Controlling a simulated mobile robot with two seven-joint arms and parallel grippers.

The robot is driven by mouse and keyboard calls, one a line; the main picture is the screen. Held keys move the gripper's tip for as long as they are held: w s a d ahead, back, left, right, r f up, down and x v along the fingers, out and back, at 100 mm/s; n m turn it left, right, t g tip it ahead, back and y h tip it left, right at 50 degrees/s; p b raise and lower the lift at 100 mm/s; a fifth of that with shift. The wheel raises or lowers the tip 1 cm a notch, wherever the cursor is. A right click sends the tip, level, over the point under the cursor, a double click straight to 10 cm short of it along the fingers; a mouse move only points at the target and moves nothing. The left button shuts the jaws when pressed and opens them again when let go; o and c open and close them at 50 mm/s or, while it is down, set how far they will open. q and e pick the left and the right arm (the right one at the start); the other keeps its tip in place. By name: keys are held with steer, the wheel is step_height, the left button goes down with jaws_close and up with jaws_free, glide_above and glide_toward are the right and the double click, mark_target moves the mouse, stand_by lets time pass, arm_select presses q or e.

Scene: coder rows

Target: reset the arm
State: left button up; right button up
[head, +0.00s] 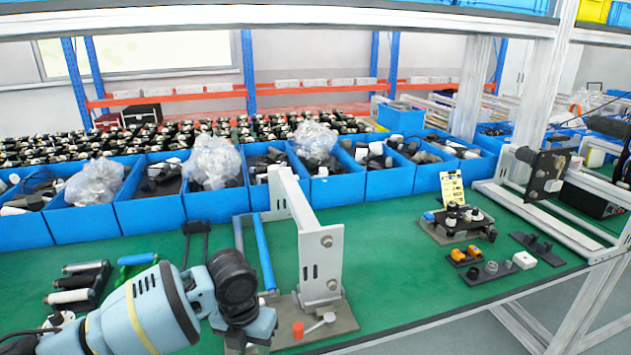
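My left arm (150,310) comes in from the lower left over the green work table (400,280). It is light blue with a yellow ring and a black joint. Its wrist end (250,322) is low in the picture beside a metal fixture. I cannot make out the fingers of my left gripper. My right arm and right gripper do not show.
An upright metal plate fixture (322,255) stands just right of my wrist. Blue bins (335,188) with parts and plastic bags line the table's back. A small assembly (455,222) and several parts lie at right. Green table between them is clear.

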arm_select(q)
steer(key=s+d+f+n+t+h, duration=0.2)
steer(key=s+d+f+n+h, duration=0.15)
steer(key=f+n, duration=0.45)
steer(key=s+d+f+n+t+h, duration=0.25)
steer(key=s+d+f+n, duration=0.3)
steer(key=n, duration=0.45)
steer(key=s+a+f+n+t+y, duration=0.2)
steer(key=s+a+f+n, duration=0.2)
steer(key=s+a+n, duration=0.4)
steer(key=s+a+f+n+t+y, duration=0.2)
steer(key=s+a+f+n, duration=0.2)
steer(key=s+a+n, duration=0.4)
steer(key=a+n, duration=0.1)
steer(key=n, duration=0.1)
steer(key=shift+s+a+f+n+y, duration=0.15)
steer(key=shift+s+a+n+y, duration=0.05)
steer(key=shift+s+n+y, duration=0.2)
steer(key=shift+t, duration=0.25)
